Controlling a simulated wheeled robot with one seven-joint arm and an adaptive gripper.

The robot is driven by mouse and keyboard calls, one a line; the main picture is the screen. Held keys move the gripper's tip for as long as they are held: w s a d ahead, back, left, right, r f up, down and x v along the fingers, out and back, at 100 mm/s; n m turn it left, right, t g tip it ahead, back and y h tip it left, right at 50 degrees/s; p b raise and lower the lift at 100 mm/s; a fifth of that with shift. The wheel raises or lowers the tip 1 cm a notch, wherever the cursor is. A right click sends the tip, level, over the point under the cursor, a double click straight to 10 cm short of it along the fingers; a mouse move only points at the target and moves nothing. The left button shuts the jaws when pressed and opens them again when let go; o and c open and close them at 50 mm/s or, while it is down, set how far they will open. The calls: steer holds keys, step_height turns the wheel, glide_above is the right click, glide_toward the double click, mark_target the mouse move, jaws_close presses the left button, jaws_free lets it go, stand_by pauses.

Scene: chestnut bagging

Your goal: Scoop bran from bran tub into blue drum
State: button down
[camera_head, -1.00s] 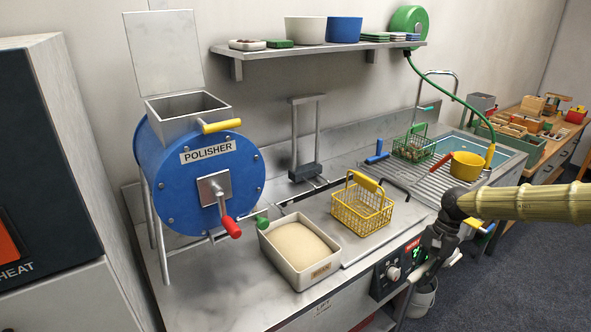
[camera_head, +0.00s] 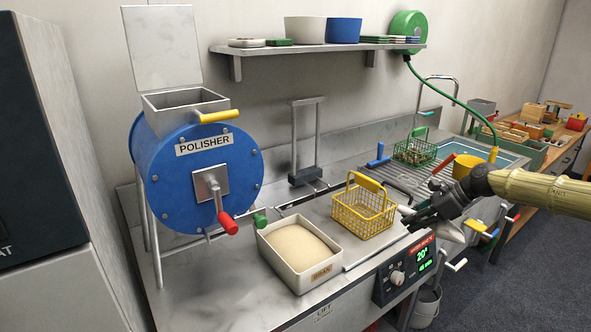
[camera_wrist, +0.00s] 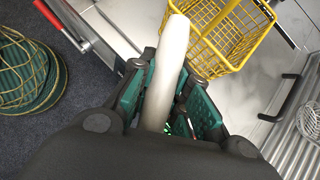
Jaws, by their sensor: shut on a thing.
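The bran tub (camera_head: 331,258) is a pale rectangular tub labelled BRAN on the steel counter, filled with smooth tan bran (camera_head: 298,246). The blue drum (camera_head: 165,190), labelled POLISHER, stands on legs left of it. Its square hopper (camera_head: 170,112) is open on top, with a plate upright behind. My gripper (camera_head: 418,216) is right of the yellow basket, near the counter's front edge, well right of the tub. The wrist view shows my gripper (camera_wrist: 167,100) shut on a pale, rounded, elongated thing (camera_wrist: 174,45), perhaps a scoop; its full shape is unclear.
A yellow wire basket (camera_head: 364,217) stands between my gripper and the tub. A red crank (camera_head: 228,223) juts from the drum's front, and a green knob (camera_head: 260,219) is at the tub's left corner. A control box (camera_head: 403,270) hangs at the counter front. A shelf (camera_head: 320,47) hangs above.

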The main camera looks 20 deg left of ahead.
steer(key=shift+w+a+r+m+t+h+b, duration=0.5)
steer(key=shift+w+a+r+m+t+b, duration=1.95)
steer(key=shift+r+m+t, duration=2.25)
steer(key=s+a+r+m+t+b, duration=0.2)
steer(key=s+a+t, duration=0.1)
steer(key=a, duration=1.2)
steer(key=s+a+r+m+t+b, duration=0.1)
steer(key=s+a+r+t+b, duration=0.2)
steer(key=a, duration=1.2)
steer(key=s+d+f+g+h+p, duration=0.1)
steer(key=s+f+p, duration=0.4)
steer(key=f, duration=0.9)
steer(key=s+d+g, duration=0.1)
steer(key=s, duration=0.2)
steer(key=shift+d+f+h, duration=0.3)
steer(key=shift+f, duration=0.05)
